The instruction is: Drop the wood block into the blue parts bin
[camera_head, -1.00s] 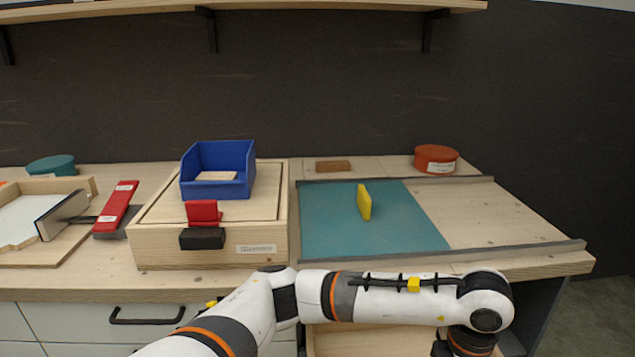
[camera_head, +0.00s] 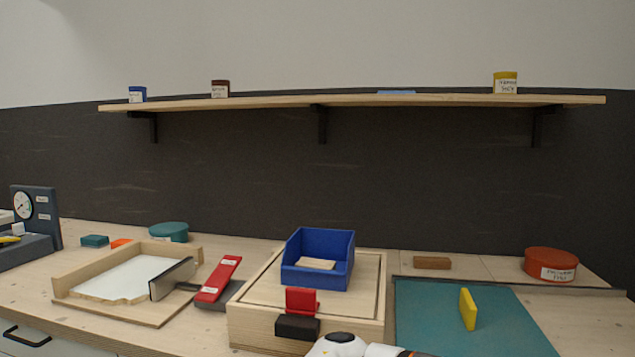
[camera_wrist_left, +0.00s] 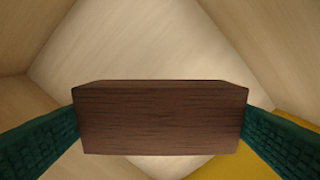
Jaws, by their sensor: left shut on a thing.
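In the left wrist view my left gripper (camera_wrist_left: 160,125) is shut on a dark brown wood block (camera_wrist_left: 160,115), with a green finger pad pressing each end. Behind the block are pale wooden surfaces meeting at corners, like the inside of a wooden box or drawer. The blue parts bin (camera_head: 340,278) stands on a wooden box in the middle of the head view. Its front is low and a flat pale wooden piece (camera_head: 316,263) lies inside. My left gripper and the held block are outside the head view, which shows only a bit of my arm at the bottom. My right gripper is not seen.
The wooden box (camera_head: 250,322) has a red clip (camera_head: 301,301) in front of the bin. To the right are a teal mat (camera_head: 430,320), a yellow upright piece (camera_head: 467,309), a reddish-brown block (camera_head: 432,262) and a red tin (camera_head: 551,265). A shelf (camera_head: 350,102) hangs above.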

